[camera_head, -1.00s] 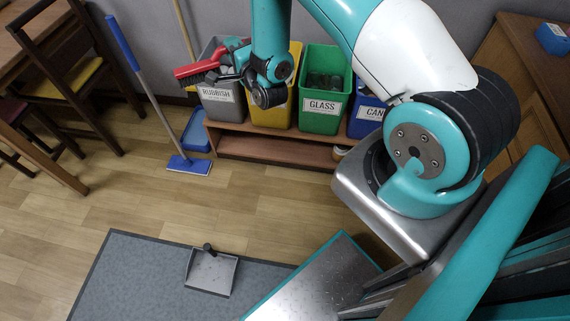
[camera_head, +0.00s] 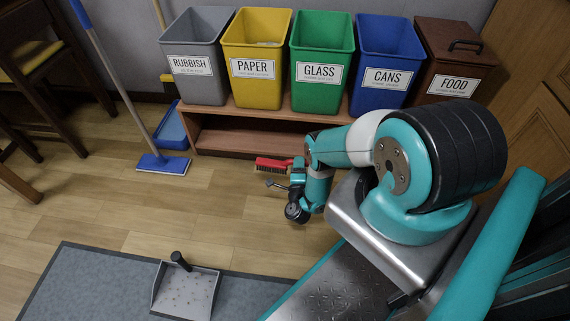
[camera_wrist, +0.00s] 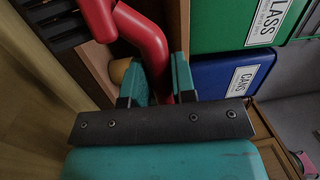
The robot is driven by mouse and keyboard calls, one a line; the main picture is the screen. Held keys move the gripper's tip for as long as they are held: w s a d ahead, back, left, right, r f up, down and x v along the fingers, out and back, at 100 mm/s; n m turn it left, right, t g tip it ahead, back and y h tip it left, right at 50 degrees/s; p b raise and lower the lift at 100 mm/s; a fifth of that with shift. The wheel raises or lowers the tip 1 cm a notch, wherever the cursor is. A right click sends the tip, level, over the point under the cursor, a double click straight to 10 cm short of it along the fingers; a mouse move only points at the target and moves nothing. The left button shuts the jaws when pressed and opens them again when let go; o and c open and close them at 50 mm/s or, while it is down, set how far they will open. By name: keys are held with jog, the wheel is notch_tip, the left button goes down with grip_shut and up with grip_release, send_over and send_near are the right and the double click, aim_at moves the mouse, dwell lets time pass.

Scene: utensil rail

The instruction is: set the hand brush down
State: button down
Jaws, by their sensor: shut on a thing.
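The hand brush (camera_head: 273,164) has a red body and dark bristles. In the head view my gripper (camera_head: 292,177) holds it in the air in front of the low wooden shelf. In the wrist view the brush's red handle (camera_wrist: 150,45) runs between the two teal fingers of my gripper (camera_wrist: 160,82), which are shut on it. Dark bristles show at the upper left of the wrist view. Part of the handle is hidden behind my gripper in the head view.
Rubbish (camera_head: 197,60), paper (camera_head: 256,60), glass, cans and food bins stand on the low shelf (camera_head: 225,141). A blue mop head (camera_head: 163,165) rests on the floor at left. A dustpan (camera_head: 187,289) lies on the grey mat (camera_head: 90,285). Wooden floor between is clear.

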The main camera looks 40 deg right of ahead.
notch_tip(320, 180, down, 4)
jog(key=s+f+g+b, duration=0.1)
jog(key=s, duration=0.2)
jog(key=w+d+f+b, duration=0.1)
jog(key=w+d+b, duration=0.4)
jog(key=b, duration=0.6)
jog(key=w+d+f+h+b, duration=0.1)
jog(key=w+d+b, duration=0.5)
jog(key=b, duration=0.6)
jog(key=d+f, duration=0.1)
jog(key=d, duration=0.1)
jog(key=shift+d+f+m, duration=0.15)
jog(key=shift+d+m, duration=0.25)
jog(key=shift+w, duration=0.1)
jog(key=shift+f+b, duration=0.2)
jog(key=shift+b, duration=0.25)
jog(key=c, duration=0.9)
grip_release()
jog(key=shift+c, duration=0.2)
